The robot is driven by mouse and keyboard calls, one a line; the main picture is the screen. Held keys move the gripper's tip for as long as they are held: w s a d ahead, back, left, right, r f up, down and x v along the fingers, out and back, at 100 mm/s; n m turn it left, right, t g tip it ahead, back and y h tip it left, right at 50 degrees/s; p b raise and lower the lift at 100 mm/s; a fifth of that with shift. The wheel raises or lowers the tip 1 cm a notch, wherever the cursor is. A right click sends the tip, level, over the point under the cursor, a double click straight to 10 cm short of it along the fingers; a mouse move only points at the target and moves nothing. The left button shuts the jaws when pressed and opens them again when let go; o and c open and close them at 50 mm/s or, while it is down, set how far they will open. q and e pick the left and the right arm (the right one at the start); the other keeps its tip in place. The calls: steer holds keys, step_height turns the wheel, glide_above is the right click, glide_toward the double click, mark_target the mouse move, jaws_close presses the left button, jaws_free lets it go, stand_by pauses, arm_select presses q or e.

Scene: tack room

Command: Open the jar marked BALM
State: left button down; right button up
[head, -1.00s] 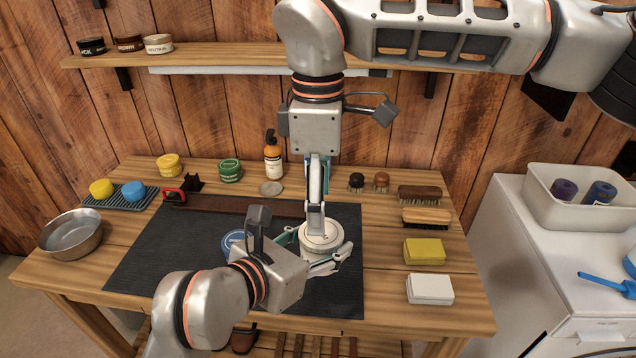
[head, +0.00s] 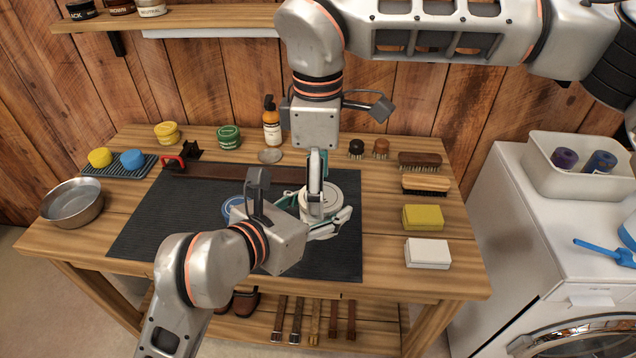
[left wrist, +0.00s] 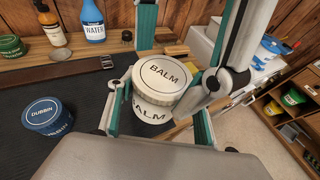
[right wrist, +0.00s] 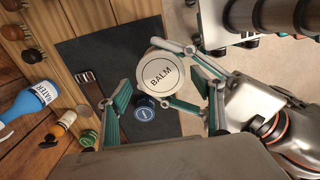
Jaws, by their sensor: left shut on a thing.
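The white BALM jar (head: 335,203) stands upright over the dark mat, its lid (left wrist: 164,74) seated on top. The lid's lettering also shows in the right wrist view (right wrist: 160,72). My left gripper (head: 322,222) is shut around the jar's body from the near side, a finger on each side in the left wrist view. My right gripper (head: 316,198) points straight down over the lid. Its fingers stand apart, with the lid between or just below them in the left wrist view. Whether they touch the lid I cannot tell.
A blue DUBBIN tin (left wrist: 46,115) stands left of the jar. Brushes (head: 420,161), a yellow sponge (head: 423,218) and a white block (head: 428,253) lie at the right. A metal bowl (head: 72,203) is at the left. The mat's (head: 150,235) front left is clear.

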steer(key=shift+r, duration=0.1)
step_height(320, 180, up, 4)
steer(key=shift+r, duration=0.3)
steer(key=shift+c, duration=1.3)
steer(key=r, duration=0.3)
steer(key=shift+d, duration=0.2)
steer(key=shift+s+f, duration=0.15)
steer(key=shift+f, duration=3.85)
steer(key=c, duration=1)
steer(key=o, duration=1.3)
steer(key=shift+c, duration=0.2)
